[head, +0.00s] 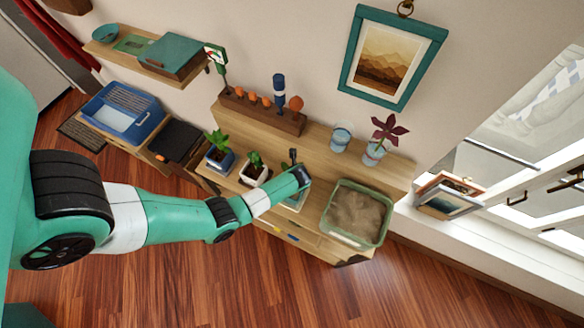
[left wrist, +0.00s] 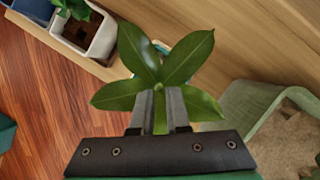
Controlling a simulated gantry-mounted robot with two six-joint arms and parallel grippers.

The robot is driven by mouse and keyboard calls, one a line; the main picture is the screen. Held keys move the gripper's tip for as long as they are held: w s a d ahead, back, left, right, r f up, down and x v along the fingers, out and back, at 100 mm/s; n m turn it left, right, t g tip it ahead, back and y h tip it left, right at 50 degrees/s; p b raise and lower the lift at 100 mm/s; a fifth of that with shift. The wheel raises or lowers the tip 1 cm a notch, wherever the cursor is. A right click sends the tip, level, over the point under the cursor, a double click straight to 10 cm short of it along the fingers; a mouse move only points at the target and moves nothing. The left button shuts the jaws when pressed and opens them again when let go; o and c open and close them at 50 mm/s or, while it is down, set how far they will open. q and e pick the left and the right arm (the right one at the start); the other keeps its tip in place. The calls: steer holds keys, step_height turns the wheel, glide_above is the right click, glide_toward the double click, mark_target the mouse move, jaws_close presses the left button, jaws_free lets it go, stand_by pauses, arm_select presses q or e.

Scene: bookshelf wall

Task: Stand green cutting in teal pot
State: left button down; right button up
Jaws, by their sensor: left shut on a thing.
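The green cutting (left wrist: 158,75) has several broad leaves and fills the middle of the left wrist view. My left gripper (left wrist: 160,98) is shut on it, with the fingers around its stem just below the leaves. In the head view my left gripper (head: 303,174) is over the front of the wooden bench, and the cutting is hidden behind it. A pale teal container (head: 297,200), probably the teal pot, shows partly under the gripper; a small teal edge (left wrist: 163,47) shows behind the leaves. I cannot tell whether the cutting touches it. My right gripper is not in view.
A blue pot (head: 219,163) and a white pot (head: 252,179), both planted, stand left of the gripper. A green tray of soil (head: 387,217) is close on the right. Behind are a light-blue pot (head: 340,139), a dark-red plant (head: 389,130) and a wooden rack (head: 262,116).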

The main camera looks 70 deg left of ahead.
arm_select(q)
steer(key=shift+f, duration=0.25)
steer(key=shift+c, duration=2.2)
jaws_free()
steer(key=p+v, duration=0.9)
steer(key=shift+a, duration=0.4)
steer(key=shift+r, duration=0.1)
